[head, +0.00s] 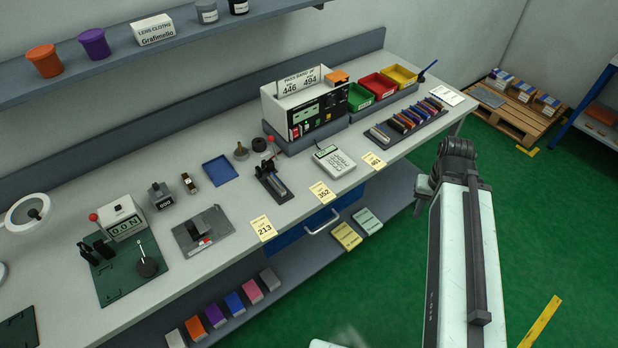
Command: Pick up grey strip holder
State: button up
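No label marks a strip holder, so I cannot be sure which thing is meant. A long, low grey rack (371,139) stands near the table's right front edge and holds a row of coloured pieces. A grey piece (381,132) is at its left end. Another grey block (269,279) stands at the right end of the coloured row on the lower shelf. My gripper (424,188) shows only as a small dark part beside my arm, right of the table edge and away from all of these. Its fingers cannot be made out.
A white calculator-like device (334,161) and a lever tool (273,183) are left of the rack. Green (359,97), red (378,86) and yellow (400,76) bins stand behind it. The green floor is open at right, with a pallet (512,118) at the back.

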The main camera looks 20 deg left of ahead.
aim_at(276, 184)
jog(key=z, duration=0.15)
jog(key=k, duration=1.35)
jog(key=u, duration=1.75)
jog(key=i, duration=1.05)
